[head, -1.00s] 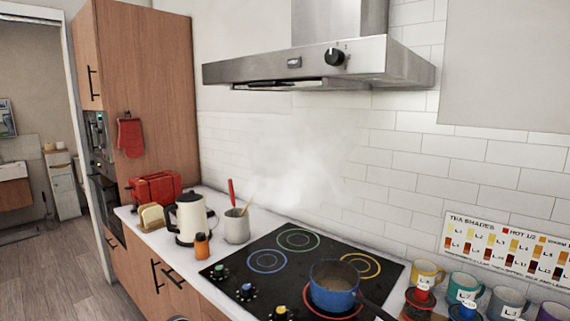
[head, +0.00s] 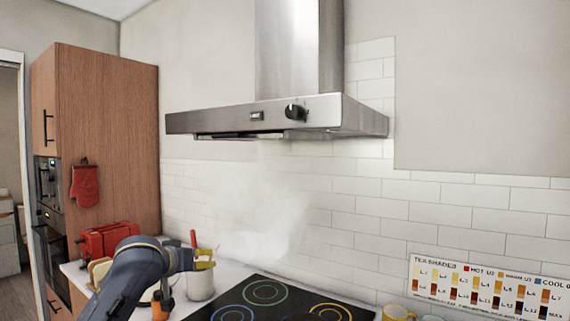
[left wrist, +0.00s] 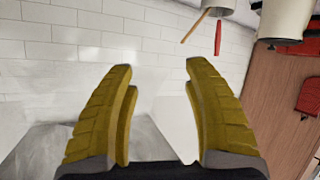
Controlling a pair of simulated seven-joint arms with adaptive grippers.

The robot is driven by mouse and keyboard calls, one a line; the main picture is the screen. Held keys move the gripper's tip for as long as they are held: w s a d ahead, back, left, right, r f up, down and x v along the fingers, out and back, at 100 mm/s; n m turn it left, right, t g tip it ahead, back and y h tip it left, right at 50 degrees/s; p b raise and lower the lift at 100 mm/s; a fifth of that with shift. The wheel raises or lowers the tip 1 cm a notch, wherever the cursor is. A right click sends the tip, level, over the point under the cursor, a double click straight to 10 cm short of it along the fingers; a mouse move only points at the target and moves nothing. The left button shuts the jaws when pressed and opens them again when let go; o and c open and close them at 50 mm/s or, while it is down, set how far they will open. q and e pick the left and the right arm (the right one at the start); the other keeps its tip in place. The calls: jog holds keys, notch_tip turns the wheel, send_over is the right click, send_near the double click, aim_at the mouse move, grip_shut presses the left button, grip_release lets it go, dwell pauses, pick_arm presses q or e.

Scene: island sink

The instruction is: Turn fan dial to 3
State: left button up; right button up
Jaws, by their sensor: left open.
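The fan dial (head: 295,112) is a round black knob on the front face of the steel range hood (head: 220,118), right of a small dark panel (head: 257,115). Its setting is too small to read. My left gripper (head: 206,258) is low in the head view, in front of the utensil pot and well below and left of the dial. In the left wrist view its two yellow fingers (left wrist: 158,95) are spread apart with nothing between them. The dial does not show in the left wrist view. My right gripper is not in view.
The black hob (head: 235,296) lies below the hood, with pale steam above it. A utensil pot (head: 200,285) and a red toaster (head: 108,240) stand on the counter at left. The space between counter and hood is free.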

pick_arm(q)
jog(key=s+d+r+m+t+h, duration=0.1)
jog(key=s+d+r+t+h, duration=0.1)
jog(key=s+d+r, duration=0.45)
jog(key=s+d+r+m+t+h, duration=0.1)
jog(key=s+d+r, duration=0.2)
jog(key=d+r, duration=0.6)
jog(key=t+h, duration=0.4)
send_near(291, 112)
jog(key=shift+m, duration=0.3)
jog(key=x, duration=1)
jog(key=shift+s, duration=0.1)
grip_shut()
